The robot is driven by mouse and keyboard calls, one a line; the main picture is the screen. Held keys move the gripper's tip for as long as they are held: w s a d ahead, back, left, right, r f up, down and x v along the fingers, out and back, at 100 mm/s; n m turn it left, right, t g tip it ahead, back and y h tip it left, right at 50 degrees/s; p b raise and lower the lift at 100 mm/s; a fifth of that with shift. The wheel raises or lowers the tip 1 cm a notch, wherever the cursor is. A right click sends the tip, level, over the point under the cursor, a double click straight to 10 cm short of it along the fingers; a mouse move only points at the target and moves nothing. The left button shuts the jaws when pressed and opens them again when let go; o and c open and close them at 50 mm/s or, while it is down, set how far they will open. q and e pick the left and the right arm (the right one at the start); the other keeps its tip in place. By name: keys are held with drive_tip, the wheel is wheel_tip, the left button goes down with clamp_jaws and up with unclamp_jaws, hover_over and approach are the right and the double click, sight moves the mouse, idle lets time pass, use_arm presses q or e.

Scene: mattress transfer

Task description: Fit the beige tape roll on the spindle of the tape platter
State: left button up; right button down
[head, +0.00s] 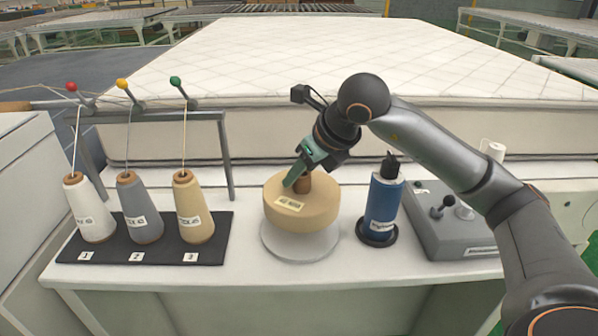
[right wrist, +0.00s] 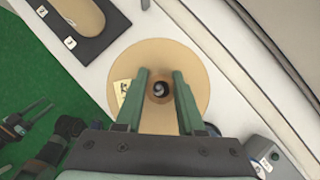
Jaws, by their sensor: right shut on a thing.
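The beige tape roll (head: 302,207) is a thick disc with a pale label and a brown core (head: 303,184). It is level over the round pale tape platter (head: 300,243) on the white bench. I cannot tell if its underside touches the platter. My right gripper (head: 296,180) comes down from above, shut on the roll's core. In the right wrist view its green fingers (right wrist: 159,92) flank the core, and the spindle's grey tip (right wrist: 158,88) shows inside the dark hole.
Left of the platter, white, grey and beige thread cones stand on a black base (head: 112,252). A blue bottle (head: 384,204) and a grey control box (head: 455,236) stand to the right. A thread frame (head: 155,115) and a quilted mattress (head: 330,65) are behind.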

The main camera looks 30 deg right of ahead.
sight(308, 192)
drive_tip(key=shift+s+d+f, duration=0.1)
drive_tip(key=shift+d+f, duration=0.15)
drive_tip(key=shift+f, duration=0.2)
drive_tip(key=shift+f+b, duration=0.6)
drive_tip(key=shift+b, duration=0.15)
drive_tip(key=shift+f, duration=0.1)
drive_tip(key=shift+f+b, duration=0.35)
drive_tip(key=shift+f, duration=0.2)
drive_tip(key=shift+f+b, duration=0.2)
drive_tip(key=shift+b, duration=0.2)
drive_tip(key=shift+f+b, duration=1)
drive_tip(key=shift+f, duration=0.15)
drive_tip(key=shift+f, duration=0.25)
